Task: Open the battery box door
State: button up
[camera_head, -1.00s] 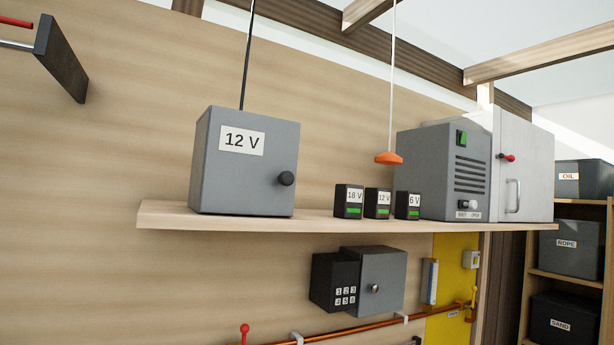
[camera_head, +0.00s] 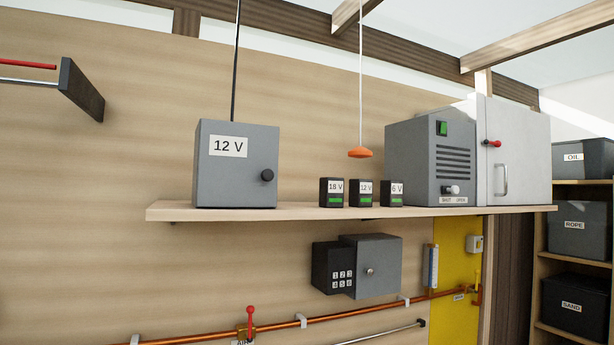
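The battery box (camera_head: 212,172) is a grey box labelled 12 V, standing at the left end of the wooden shelf. My gripper is not in view.
The shelf (camera_head: 300,212) also bears a grey machine (camera_head: 425,165) and a pale cabinet (camera_head: 520,150). An orange pull (camera_head: 359,153) hangs above the batteries. Below are a keypad box (camera_head: 370,265) and a copper pipe (camera_head: 320,318) with a red lever (camera_head: 250,322). Bins (camera_head: 575,240) fill a right-hand rack.

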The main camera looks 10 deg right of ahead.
aim_at(238, 162)
jog(key=i, duration=1)
